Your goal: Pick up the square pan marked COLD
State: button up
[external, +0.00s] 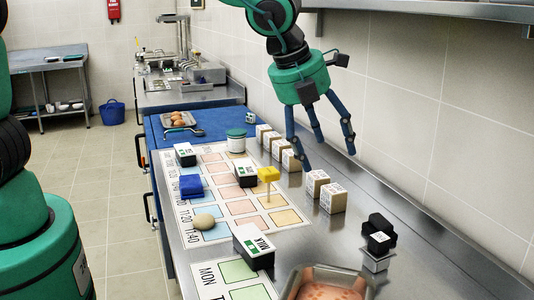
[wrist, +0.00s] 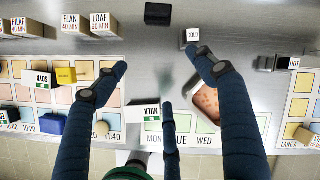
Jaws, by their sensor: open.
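A square pan (external: 328,271) with a pale rim and pinkish-orange contents sits at the bottom edge of the external view, partly cut off. In the wrist view the pan (wrist: 180,123) is right of centre, partly covered by a blue finger. A small block marked COLD (wrist: 193,34) stands beyond the pan, near that finger's tip. My gripper (external: 328,160) is open and empty above the counter in the external view. In the wrist view my gripper (wrist: 161,62) has its fingers spread, with the pan below and behind the right one. I cannot see the pan's handle clearly.
A black block (wrist: 157,13) stands near the COLD block. A block marked HOT (wrist: 294,63) is at right. The MILK box (external: 254,246) stands left of the pan. Labelled wooden blocks (external: 333,197) line the back of the counter. Bare metal lies between them and the black block.

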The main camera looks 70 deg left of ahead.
aim_at(375, 239)
jog(key=w+d+f+m+p, duration=0.1)
jog(key=w+d+f+m, duration=0.4)
jog(key=d+f+m, duration=0.2)
jog(key=shift+w+d+f+m+p, duration=0.15)
jog(key=shift+d+f+m+p, duration=0.2)
jog(key=shift+d+f, duration=0.55)
jog(key=shift+a+f, duration=0.1)
jog(key=shift+f, duration=0.05)
jog(key=shift+b+x, duration=0.8)
jog(key=shift+x, duration=3.45)
jog(key=shift+b+x, duration=0.9)
jog(key=shift+x, duration=1.65)
jog(key=shift+a, duration=0.15)
grip_shut()
